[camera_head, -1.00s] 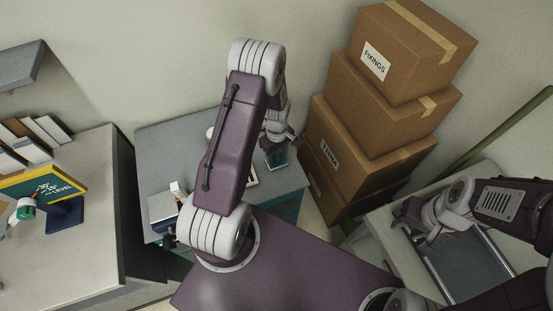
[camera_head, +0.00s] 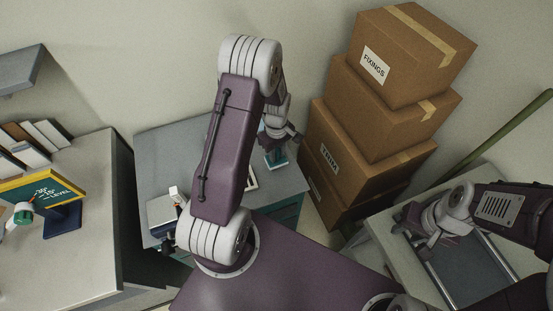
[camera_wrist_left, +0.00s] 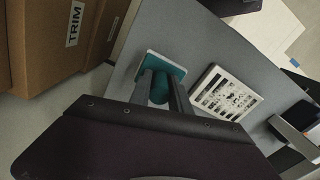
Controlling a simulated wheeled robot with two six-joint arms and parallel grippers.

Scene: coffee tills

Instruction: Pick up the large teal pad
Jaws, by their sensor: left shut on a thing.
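The large teal pad (camera_wrist_left: 162,66) has a pale edge and a rounded teal grip. In the left wrist view my left gripper (camera_wrist_left: 160,92) is shut on that grip, with a finger on each side. In the head view the pad (camera_head: 277,157) shows below my left gripper (camera_head: 275,148), near the right side of the grey table. I cannot tell whether it touches the table top. My right gripper (camera_head: 414,230) is over the table at the right, away from the pad; its opening is unclear.
A printed black-and-white card (camera_wrist_left: 224,94) lies beside the pad on the grey table (camera_head: 160,140). A tall stack of cardboard boxes (camera_head: 365,130) stands close to the right. A counter with a sign board (camera_head: 45,187) stands at the left.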

